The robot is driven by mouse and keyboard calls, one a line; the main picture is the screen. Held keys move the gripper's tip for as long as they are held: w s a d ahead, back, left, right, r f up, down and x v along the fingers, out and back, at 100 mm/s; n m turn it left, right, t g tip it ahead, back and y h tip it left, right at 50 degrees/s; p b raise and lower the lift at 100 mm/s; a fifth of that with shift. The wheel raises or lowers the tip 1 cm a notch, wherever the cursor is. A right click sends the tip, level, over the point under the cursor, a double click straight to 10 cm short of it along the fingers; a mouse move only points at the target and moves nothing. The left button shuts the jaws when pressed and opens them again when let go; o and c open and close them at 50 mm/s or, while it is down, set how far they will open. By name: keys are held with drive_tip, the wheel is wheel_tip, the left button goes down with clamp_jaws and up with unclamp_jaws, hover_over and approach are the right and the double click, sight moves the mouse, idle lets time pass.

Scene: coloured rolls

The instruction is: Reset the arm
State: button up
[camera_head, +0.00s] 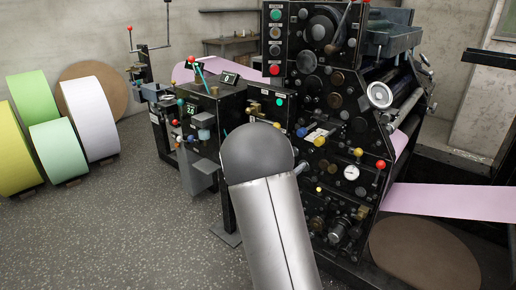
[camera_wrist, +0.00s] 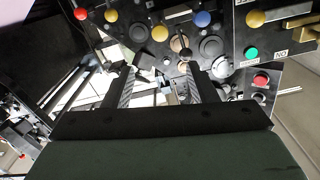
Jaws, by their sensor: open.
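My gripper (camera_wrist: 158,90) shows in the wrist view with its two dark, ridged fingers apart and nothing between them. Beyond the fingertips is a black machine panel (camera_wrist: 225,35) with coloured knobs and buttons; I cannot tell how far the fingertips are from it. In the head view my grey and silver arm (camera_head: 268,200) reaches up in front of the large black machine (camera_head: 330,120). The gripper itself is hidden there.
Large yellow, green and white rolls (camera_head: 58,150) stand on the left floor. A pink sheet (camera_head: 450,202) runs out of the machine to the right. A smaller control stand (camera_head: 210,110) with levers stands left of the machine. Speckled floor (camera_head: 110,230) is clear at the lower left.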

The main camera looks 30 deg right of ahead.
drive_tip(key=shift+a+r, duration=0.1)
drive_tip(key=w+a+r+n+t+y+p, duration=0.1)
drive_tip(key=a+r+n+t+y+p, duration=0.15)
drive_tip(key=a+y, duration=0.35)
drive_tip(key=a+r+n+t+y+p, duration=0.2)
drive_tip(key=a+n+y+p, duration=0.15)
drive_tip(key=a, duration=0.35)
drive_tip(key=s+a+r+n+g+y+p, duration=0.2)
drive_tip(key=s+a+n+y, duration=0.3)
drive_tip(key=a, duration=0.6)
drive_tip(key=s+a+n+g+p, duration=0.1)
drive_tip(key=s+a+g, duration=0.1)
drive_tip(key=s, duration=0.7)
drive_tip(key=s+a+r+n+g+y+p, duration=0.1)
drive_tip(key=s+g, duration=0.3)
drive_tip(key=s, duration=0.6)
drive_tip(key=s+a+n+g+y+p, duration=0.1)
drive_tip(key=s+a+n+g+p, duration=0.1)
drive_tip(key=s, duration=0.7)
drive_tip(key=shift+s+a+r+n+g+p, duration=0.3)
drive_tip(key=shift+n+g+p, duration=0.15)
drive_tip(key=shift+g, duration=0.3)
